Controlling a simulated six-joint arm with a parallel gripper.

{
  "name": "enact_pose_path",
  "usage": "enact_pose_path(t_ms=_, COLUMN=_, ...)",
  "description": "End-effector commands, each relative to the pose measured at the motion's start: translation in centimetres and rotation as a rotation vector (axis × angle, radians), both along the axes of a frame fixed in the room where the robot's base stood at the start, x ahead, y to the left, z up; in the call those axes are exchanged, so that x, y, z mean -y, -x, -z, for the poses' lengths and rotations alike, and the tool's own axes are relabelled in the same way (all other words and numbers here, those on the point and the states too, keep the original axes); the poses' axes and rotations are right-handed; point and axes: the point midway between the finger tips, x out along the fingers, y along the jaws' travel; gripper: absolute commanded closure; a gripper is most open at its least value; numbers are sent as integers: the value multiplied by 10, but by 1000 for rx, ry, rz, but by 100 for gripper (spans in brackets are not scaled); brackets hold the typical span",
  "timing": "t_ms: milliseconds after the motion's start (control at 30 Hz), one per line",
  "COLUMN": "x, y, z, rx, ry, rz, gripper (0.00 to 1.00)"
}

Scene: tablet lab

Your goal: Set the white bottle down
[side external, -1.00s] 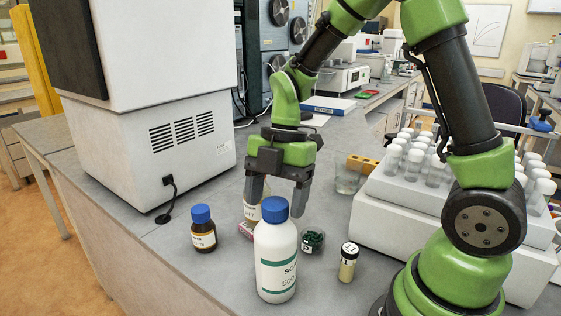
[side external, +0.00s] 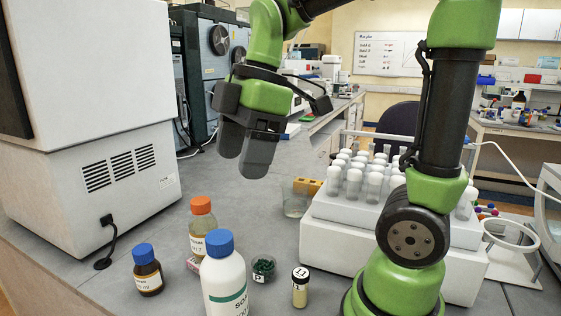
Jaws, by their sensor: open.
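The white bottle (side external: 222,285) has a blue cap and a green-banded label. It stands upright on the grey bench (side external: 180,235) at the front; its base is cut off by the lower picture edge. My gripper (side external: 244,155) is open and empty. It hangs in the air above and behind the white bottle, clear of it, fingers pointing down.
An orange-capped bottle (side external: 202,232) stands just behind the white bottle. A small brown blue-capped bottle (side external: 147,272) is to its left. A dish of green pieces (side external: 263,269) and a small vial (side external: 300,288) are to its right. A white tube rack (side external: 375,215) stands further right.

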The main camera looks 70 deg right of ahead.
Motion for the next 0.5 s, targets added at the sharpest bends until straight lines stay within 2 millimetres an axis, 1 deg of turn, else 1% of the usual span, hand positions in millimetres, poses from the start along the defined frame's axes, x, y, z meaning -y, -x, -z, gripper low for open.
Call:
enact_pose_path(t_ms=33, x=-4, y=12, z=-4, rx=27, ry=-23, rz=137, gripper=30)
enact_pose_path(t_ms=100, x=-7, y=25, z=-6, rx=54, ry=-71, rz=347, gripper=30)
enact_pose_path(t_ms=200, x=-12, y=43, z=-7, rx=92, ry=-169, rz=634, gripper=30)
enact_pose_path(t_ms=300, x=-14, y=57, z=-6, rx=117, ry=-286, rz=881, gripper=30)
enact_pose_path(t_ms=400, x=-16, y=68, z=-3, rx=127, ry=-395, rz=1065, gripper=30)
enact_pose_path(t_ms=500, x=-17, y=74, z=-1, rx=126, ry=-471, rz=1182, gripper=30)
